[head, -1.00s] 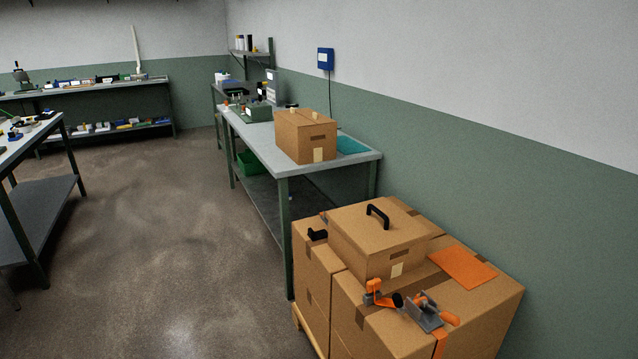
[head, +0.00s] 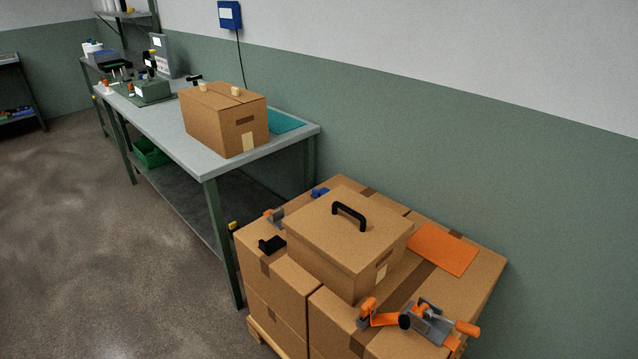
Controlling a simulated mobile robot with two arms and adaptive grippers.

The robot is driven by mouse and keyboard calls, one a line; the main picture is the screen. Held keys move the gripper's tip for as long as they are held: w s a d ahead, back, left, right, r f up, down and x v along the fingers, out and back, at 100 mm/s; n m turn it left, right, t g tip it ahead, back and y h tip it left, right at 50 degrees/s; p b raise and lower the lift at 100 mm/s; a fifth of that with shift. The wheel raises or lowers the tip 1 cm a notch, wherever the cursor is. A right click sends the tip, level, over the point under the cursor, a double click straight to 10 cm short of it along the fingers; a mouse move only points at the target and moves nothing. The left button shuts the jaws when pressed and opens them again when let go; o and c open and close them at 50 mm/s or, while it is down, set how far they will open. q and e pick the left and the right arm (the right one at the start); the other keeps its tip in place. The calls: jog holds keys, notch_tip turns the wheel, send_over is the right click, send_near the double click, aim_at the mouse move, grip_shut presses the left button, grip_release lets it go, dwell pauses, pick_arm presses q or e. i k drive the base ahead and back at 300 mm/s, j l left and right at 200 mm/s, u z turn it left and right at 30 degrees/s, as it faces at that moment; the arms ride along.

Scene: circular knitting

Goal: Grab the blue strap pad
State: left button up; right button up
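A small blue piece (head: 320,192), possibly the blue strap pad, lies at the back left of the stacked cartons, behind the carton with the black handle. It is small in view and its exact shape is hard to tell. Neither of my grippers is in view, so their position relative to it does not show.
The carton with the black handle (head: 309,231) stands on larger cartons on a wooden pallet (head: 266,337). An orange sheet (head: 443,249) and an orange-grey tool (head: 430,325) lie on top. A workbench (head: 205,158) stands behind. Floor is clear at left.

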aim_at(316, 193)
jog(key=i, duration=0.65)
jog(key=i+j, duration=0.1)
jog(key=j, duration=0.2)
jog(key=i+j+z, duration=0.1)
jog(key=j, duration=0.2)
jog(key=i+j, duration=0.1)
jog(key=j, duration=0.2)
